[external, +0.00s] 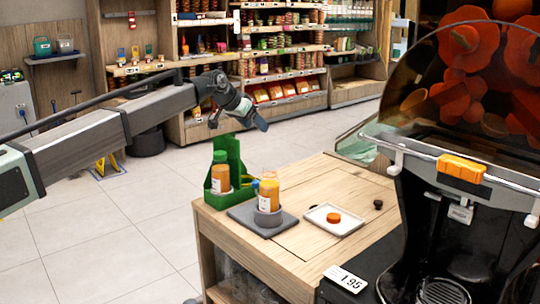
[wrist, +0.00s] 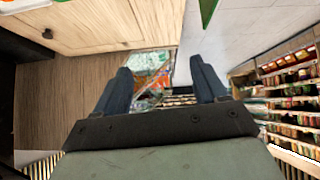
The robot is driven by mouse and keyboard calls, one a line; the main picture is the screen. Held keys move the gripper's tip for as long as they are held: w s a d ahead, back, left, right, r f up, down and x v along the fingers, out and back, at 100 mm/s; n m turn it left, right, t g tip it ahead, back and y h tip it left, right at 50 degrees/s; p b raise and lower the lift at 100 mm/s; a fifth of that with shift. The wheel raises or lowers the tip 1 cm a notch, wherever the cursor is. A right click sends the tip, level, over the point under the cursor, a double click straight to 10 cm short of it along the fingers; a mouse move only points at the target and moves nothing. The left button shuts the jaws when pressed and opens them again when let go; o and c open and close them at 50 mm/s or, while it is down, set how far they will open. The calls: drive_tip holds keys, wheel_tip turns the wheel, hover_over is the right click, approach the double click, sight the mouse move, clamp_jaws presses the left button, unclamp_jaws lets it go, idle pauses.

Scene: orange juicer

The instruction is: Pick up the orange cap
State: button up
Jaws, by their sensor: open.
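The orange cap (external: 333,217) lies on a small white tray (external: 318,223) on the wooden table in the external view. My gripper (external: 258,119) is in the air above and to the left of the cap, well apart from it. In the wrist view my gripper (wrist: 163,72) has its two dark fingers spread, with nothing held between them. The cap cannot be made out in the wrist view.
An orange bottle (external: 269,193) stands on a grey board (external: 249,223) left of the tray. A green carrier (external: 230,162) holds another bottle (external: 220,178). The black juicer (external: 450,210) stands right. A small dark knob (external: 378,204) is near the tray.

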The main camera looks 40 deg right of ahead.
drive_tip(key=s+d+f+m+y, duration=0.1)
drive_tip(key=s+f+m+y, duration=0.15)
drive_tip(key=s, duration=1.35)
drive_tip(key=y, duration=0.2)
approach(333, 216)
drive_tip(key=shift+s+d+f+g, duration=0.15)
drive_tip(key=shift+d+f+g, duration=0.15)
drive_tip(key=shift+d+f, duration=0.45)
drive_tip(key=shift+w+a+x, duration=0.1)
drive_tip(key=shift+x, duration=0.9)
drive_tip(key=shift+w+a+x, duration=0.15)
drive_tip(key=shift+x, duration=0.9)
drive_tip(key=shift+w+a+x, duration=0.1)
drive_tip(key=shift+x, duration=0.9)
drive_tip(key=shift+f, duration=0.1)
drive_tip(key=c, duration=1.1)
